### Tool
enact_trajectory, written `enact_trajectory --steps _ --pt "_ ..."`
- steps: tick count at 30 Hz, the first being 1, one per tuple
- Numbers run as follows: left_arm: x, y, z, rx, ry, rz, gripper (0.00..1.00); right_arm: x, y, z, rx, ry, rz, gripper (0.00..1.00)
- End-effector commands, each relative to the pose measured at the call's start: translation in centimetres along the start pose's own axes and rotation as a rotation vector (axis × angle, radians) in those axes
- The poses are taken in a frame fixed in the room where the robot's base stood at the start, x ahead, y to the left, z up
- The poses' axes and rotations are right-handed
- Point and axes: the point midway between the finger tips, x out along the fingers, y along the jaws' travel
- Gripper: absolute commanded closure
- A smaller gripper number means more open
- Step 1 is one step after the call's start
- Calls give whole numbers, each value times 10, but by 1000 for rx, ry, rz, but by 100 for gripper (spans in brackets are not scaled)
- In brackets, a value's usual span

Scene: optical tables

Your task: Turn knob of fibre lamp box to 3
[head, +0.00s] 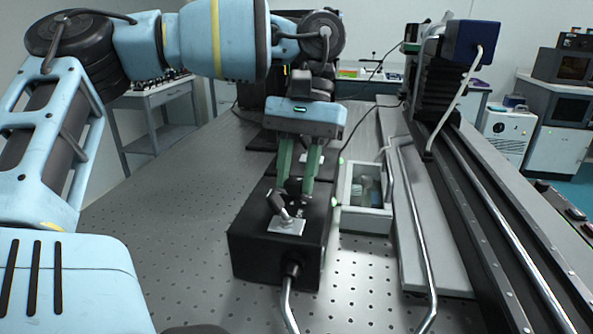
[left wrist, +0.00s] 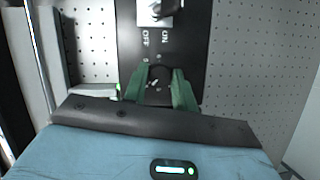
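The fibre lamp box (head: 262,250) is a black box on the optical table. Its top bears a silver switch plate (head: 287,226) with a lever, also in the left wrist view (left wrist: 147,17), beside the words ON and OFF. The dark knob (left wrist: 160,74) sits on the box top beyond the switch; its scale and setting cannot be read. My left gripper (head: 295,188) points down, with its green fingers on either side of the knob. They are close to its sides in the left wrist view (left wrist: 163,78); contact is unclear. My right gripper is out of view.
A grey open bin (head: 366,220) stands right of the box, with a bent metal tube (head: 415,225) and a long black rail (head: 490,200) further right. A metal light guide (head: 288,300) leaves the box's front. The perforated table (head: 180,210) is clear on the left.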

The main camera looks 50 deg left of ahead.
Motion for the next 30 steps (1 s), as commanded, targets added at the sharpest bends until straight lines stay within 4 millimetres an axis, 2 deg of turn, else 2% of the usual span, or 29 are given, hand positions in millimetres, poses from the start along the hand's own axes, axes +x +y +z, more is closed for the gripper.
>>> enact_trajectory --steps 1,4,14,17,24,30 --pt "0 0 0 0 1 1 66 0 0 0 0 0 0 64" --pt "0 0 0 0 0 0 53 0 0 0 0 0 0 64" --pt "-3 0 0 -1 -1 -1 53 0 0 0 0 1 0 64" --pt "-12 0 0 -3 1 0 53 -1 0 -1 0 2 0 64" --pt "-50 0 0 -3 2 1 53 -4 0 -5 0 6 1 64" --pt "-72 0 0 -2 0 0 53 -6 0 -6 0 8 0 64"
